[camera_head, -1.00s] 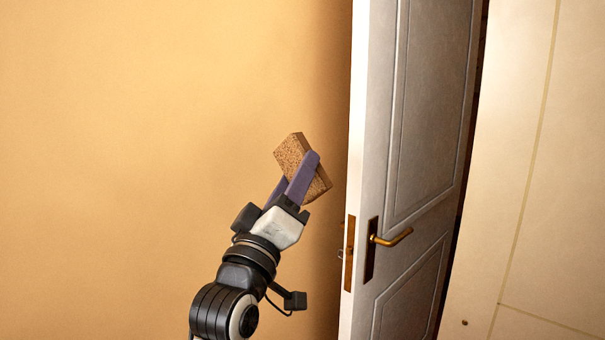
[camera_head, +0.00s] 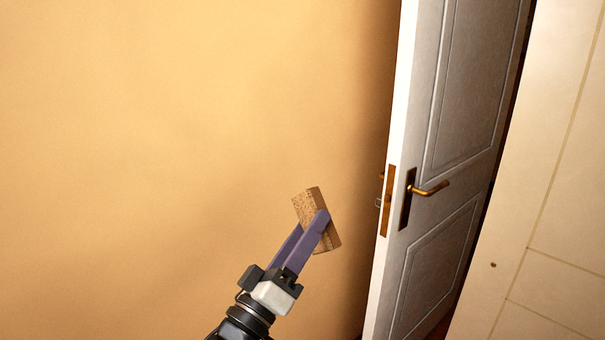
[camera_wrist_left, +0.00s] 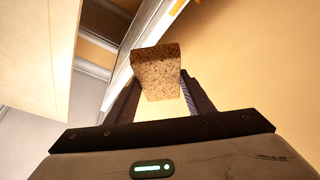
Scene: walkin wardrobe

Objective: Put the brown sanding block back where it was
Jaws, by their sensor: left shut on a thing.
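The brown sanding block (camera_head: 311,203) is a speckled cork-coloured brick, held tilted in the air in the head view. My left gripper (camera_head: 313,228) is shut on it, with one purple-grey finger on each side. The block's upper and lower ends stick out past the fingers. In the left wrist view the block (camera_wrist_left: 158,72) sits between the two dark fingertips. No resting place for the block can be made out in these frames. My right gripper is not in view.
A plain yellow-orange wall (camera_head: 150,130) fills the left. A white panelled door (camera_head: 435,230) with a brass handle (camera_head: 430,188) stands ajar to the right of the block. Cream panels (camera_head: 550,230) lie further right. Open air surrounds the block.

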